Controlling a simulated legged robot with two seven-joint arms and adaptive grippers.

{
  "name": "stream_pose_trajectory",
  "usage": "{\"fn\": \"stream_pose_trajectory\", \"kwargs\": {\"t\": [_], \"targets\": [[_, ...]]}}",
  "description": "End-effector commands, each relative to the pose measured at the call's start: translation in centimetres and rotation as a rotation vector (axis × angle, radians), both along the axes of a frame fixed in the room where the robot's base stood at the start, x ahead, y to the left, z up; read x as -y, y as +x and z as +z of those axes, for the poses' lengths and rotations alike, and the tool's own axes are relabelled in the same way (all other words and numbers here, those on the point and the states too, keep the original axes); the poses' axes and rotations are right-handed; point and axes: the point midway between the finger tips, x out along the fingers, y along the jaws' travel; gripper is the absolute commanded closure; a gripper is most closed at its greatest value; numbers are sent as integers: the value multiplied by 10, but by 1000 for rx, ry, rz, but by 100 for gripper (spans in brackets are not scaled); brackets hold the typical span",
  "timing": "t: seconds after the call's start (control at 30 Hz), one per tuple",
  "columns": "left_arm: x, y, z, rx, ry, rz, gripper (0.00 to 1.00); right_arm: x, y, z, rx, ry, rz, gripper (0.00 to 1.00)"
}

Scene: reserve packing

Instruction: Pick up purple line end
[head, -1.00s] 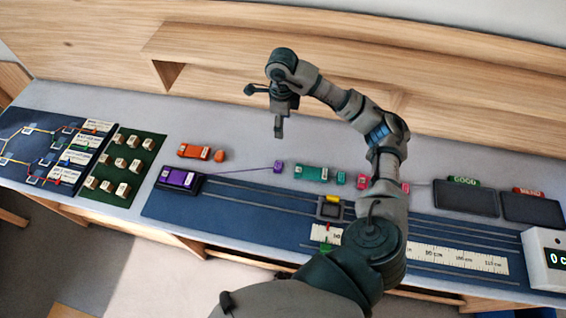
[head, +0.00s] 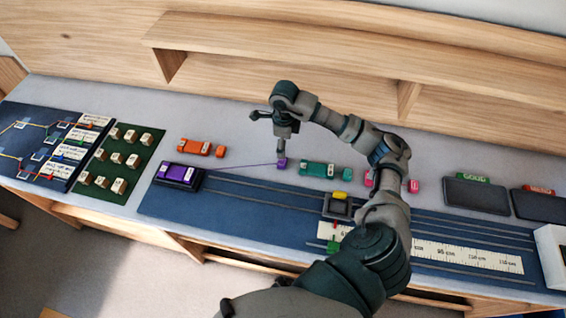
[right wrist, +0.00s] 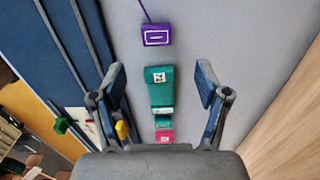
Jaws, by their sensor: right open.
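The purple line end (head: 282,163) is a small purple block with a white label, lying on the grey table. A thin purple line runs from it to the purple box (head: 178,173) on the left. In the right wrist view the end (right wrist: 156,36) lies beyond the fingertips, near the top, with its line going up. My right gripper (head: 283,151) points down and appears just above the end in the head view. Its fingers (right wrist: 160,80) are apart with nothing held between them. My left gripper does not show.
A teal box with its end (head: 326,170) lies just right of the purple end. An orange box (head: 194,147) is at left. The blue mat (head: 240,215) has rails, a slider (head: 337,206) and a ruler. A wooden shelf (head: 330,55) stands behind.

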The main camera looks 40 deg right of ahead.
Motion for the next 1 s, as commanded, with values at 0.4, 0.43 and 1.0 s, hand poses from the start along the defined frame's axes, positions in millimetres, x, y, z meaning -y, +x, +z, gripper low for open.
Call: {"fn": "stream_pose_trajectory", "kwargs": {"t": [0.4, 0.43, 1.0], "targets": [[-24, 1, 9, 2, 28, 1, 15, 1, -2, -49, -2, 3, 0, 25], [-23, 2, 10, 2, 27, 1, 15, 0, -3, -54, -4, 3, 0, 25], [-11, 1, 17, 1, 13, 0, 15, -2, -3, -92, 1, 1, 0, 38]]}}
